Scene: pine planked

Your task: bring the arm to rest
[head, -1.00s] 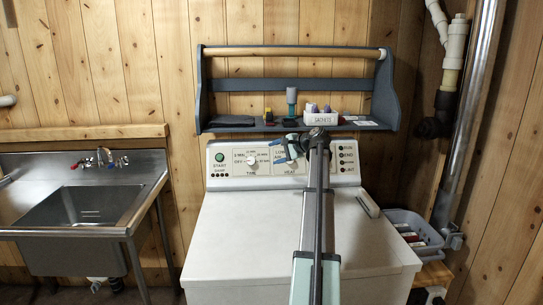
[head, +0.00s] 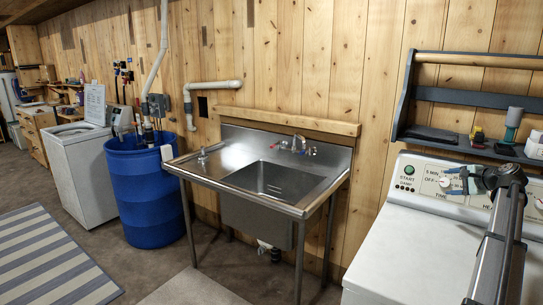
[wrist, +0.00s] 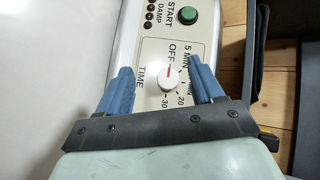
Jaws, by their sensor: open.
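My gripper (head: 460,180) is at the right of the head view, at the end of my extended arm, in front of the dryer's control panel (head: 420,178). In the wrist view its two blue fingers (wrist: 163,88) are spread apart with nothing held between them. The white time dial (wrist: 168,78) with a red mark shows between the fingers in that view; I cannot tell whether they touch the panel. The green start button (wrist: 187,15) is beyond the fingertips.
The white dryer top (head: 405,235) lies below my arm. A blue-grey shelf (head: 470,148) with small items hangs above the panel. A steel sink (head: 275,185), a blue barrel (head: 148,195) and a white washer (head: 80,165) stand to the left. A striped rug (head: 50,255) lies on the floor.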

